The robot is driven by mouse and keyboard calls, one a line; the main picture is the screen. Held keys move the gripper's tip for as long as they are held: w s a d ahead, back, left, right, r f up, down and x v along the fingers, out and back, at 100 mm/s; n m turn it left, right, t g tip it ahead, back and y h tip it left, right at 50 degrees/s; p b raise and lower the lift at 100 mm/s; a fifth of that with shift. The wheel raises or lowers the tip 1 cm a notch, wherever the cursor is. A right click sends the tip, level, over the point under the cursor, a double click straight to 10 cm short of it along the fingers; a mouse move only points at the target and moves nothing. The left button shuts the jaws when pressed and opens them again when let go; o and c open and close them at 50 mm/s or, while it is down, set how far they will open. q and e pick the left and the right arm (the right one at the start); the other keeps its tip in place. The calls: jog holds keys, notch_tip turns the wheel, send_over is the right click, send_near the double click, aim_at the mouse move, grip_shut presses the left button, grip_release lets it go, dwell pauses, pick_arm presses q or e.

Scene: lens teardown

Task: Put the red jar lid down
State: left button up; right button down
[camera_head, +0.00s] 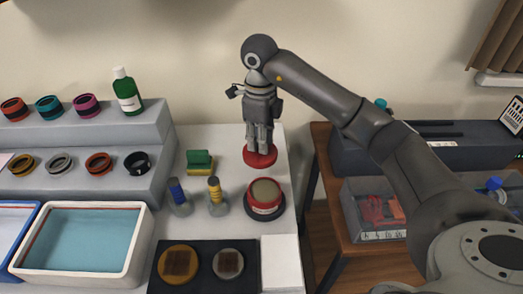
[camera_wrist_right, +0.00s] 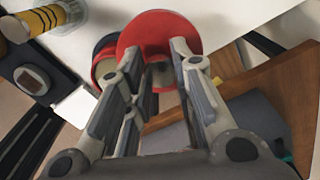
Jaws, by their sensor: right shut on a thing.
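The red jar lid (camera_head: 260,158) is a round red disc at the tips of my right gripper (camera_head: 259,148), over the back right part of the white table. My right gripper points down and is shut on the lid. In the right wrist view the lid (camera_wrist_right: 158,28) shows between and beyond the fingers (camera_wrist_right: 163,62). I cannot tell whether its underside touches the table. The open red jar (camera_head: 265,198) stands on a dark round base in front of the lid. In the right wrist view the lid partly hides the jar (camera_wrist_right: 104,68). My left gripper is out of view.
A green and yellow sponge (camera_head: 200,161) and two small banded cylinders (camera_head: 178,195) (camera_head: 216,194) stand left of the jar. A black mat (camera_head: 209,285) with two discs and a white pad (camera_head: 282,265) lie in front. A grey stepped rack (camera_head: 140,180) stands left. The table's right edge is close.

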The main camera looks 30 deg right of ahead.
jog(key=w+d+f, duration=0.1)
jog(key=f, duration=0.1)
jog(key=w+d+f, duration=0.1)
jog(key=f, duration=0.1)
jog(key=w+d+f, duration=0.1)
jog(key=w, duration=0.1)
jog(key=shift+w+f+p, duration=0.1)
jog(key=shift+f+p, duration=0.3)
notch_tip(320, 180, down, 3)
jog(key=shift+p, duration=0.55)
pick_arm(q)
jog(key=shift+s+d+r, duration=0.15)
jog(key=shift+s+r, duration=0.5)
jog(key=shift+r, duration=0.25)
pick_arm(e)
jog(key=shift+w+f, duration=0.1)
jog(key=shift+f, duration=0.05)
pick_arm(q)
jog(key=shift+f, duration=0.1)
pick_arm(e)
jog(key=shift+f, duration=0.1)
jog(key=c, duration=1.2)
grip_release()
jog(key=shift+c, duration=0.2)
pick_arm(q)
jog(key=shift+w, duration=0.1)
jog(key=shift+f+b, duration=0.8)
jog(key=shift+b, duration=0.15)
pick_arm(e)
notch_tip(320, 180, up, 12)
